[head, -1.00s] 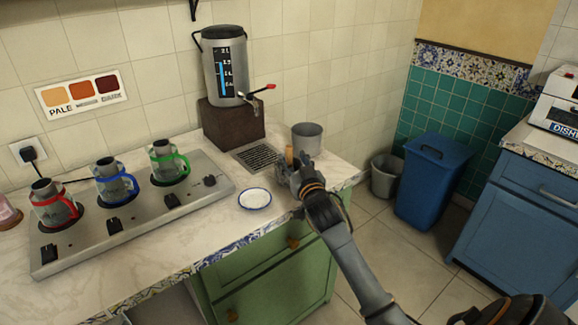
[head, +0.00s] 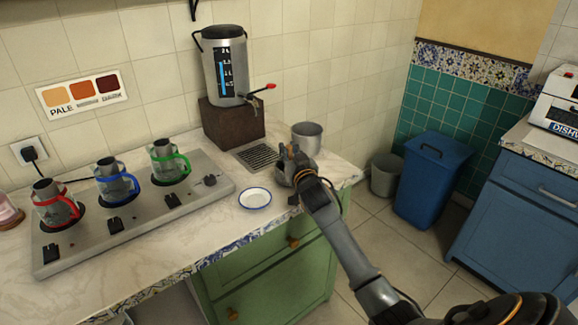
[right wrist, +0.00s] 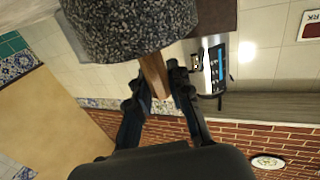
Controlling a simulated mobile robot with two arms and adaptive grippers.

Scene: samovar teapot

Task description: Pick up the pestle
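The wooden pestle (right wrist: 154,76) shows in the right wrist view between the two fingers of my right gripper (right wrist: 158,88). The fingers lie close along both sides of it and look shut on it. The pestle's far end meets the dark speckled stone mortar (right wrist: 130,28); its lower part is hidden there. In the head view my right gripper (head: 292,158) is at the mortar (head: 283,176) near the counter's right end, and the fingers largely hide the pestle. My left gripper is not in view.
A metal pot (head: 307,137) stands just behind my right gripper. A small white plate (head: 255,198) lies to its left. The samovar (head: 225,70) stands on a brown block at the back. A burner panel (head: 90,236) with three glass pots fills the counter's left.

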